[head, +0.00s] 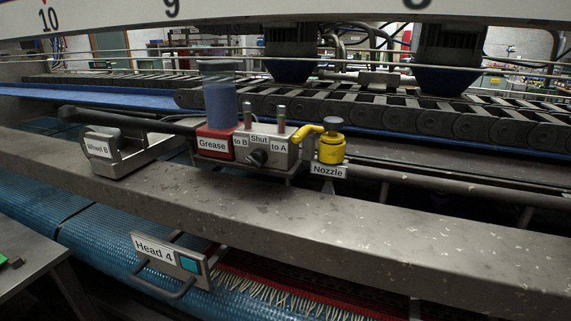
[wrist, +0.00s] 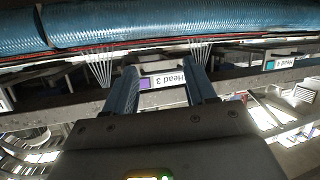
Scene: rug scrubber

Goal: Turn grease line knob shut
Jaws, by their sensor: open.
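The grease line knob (head: 257,158) is a small dark knob on the front of a grey valve block (head: 279,147) in the head view. The labels around it read "to B", "Shut" and "to A". I cannot tell which label the knob points at. The block joins a red base marked "Grease" (head: 213,144) on its left, under a clear reservoir with blue-grey contents (head: 221,100). My gripper (wrist: 158,75) shows only in the wrist view. Its two fingers are apart with nothing held between them. The knob is not in the wrist view.
A yellow nozzle (head: 331,149) stands right of the block. A "Wheel B" bracket (head: 112,151) sits to the left on the grey beam (head: 400,230). A "Head 4" handle (head: 172,264) is below. In the wrist view, a "Head 3" plate (wrist: 163,81) shows beyond the fingers.

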